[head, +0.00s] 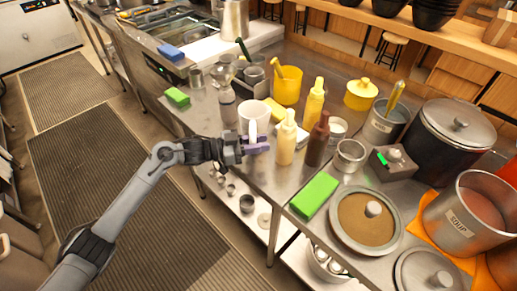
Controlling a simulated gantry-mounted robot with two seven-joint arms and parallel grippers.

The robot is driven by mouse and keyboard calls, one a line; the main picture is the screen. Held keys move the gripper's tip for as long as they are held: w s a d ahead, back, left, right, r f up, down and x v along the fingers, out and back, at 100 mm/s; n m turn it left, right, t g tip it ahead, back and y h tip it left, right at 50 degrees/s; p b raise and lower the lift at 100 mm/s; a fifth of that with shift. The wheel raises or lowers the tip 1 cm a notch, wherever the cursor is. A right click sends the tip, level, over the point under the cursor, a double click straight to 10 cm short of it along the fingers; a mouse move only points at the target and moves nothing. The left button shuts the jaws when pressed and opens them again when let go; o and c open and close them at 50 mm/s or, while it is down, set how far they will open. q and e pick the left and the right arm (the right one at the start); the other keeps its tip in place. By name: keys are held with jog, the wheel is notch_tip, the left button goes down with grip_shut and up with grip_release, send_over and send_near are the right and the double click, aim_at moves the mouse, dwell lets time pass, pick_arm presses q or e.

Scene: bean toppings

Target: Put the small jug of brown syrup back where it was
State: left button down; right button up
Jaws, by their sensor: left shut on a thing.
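A white jug (262,122) stands or is held near the front edge of the steel counter, left of the yellow-topped squeeze bottles. Its handle faces my left gripper. My left gripper (262,145) has its purple fingers at the lower end of that handle and is shut on it. The fingers hide the jug's lower front, so I cannot tell whether its base touches the counter. The colour of what is in the jug is too small to tell. My right gripper is not in view.
Pale squeeze bottles (287,140) and a brown bottle (318,140) stand close to the right of the gripper. A yellow container (288,88) is behind. A green block (315,196) and a lidded pan (350,237) are at the front right. Bare counter shows near the edge.

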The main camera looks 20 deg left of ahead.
pick_arm(q)
jog(key=shift+f, duration=0.95)
jog(key=shift+f, duration=0.2)
jog(key=c, duration=0.9)
grip_release()
jog(key=shift+r, duration=0.15)
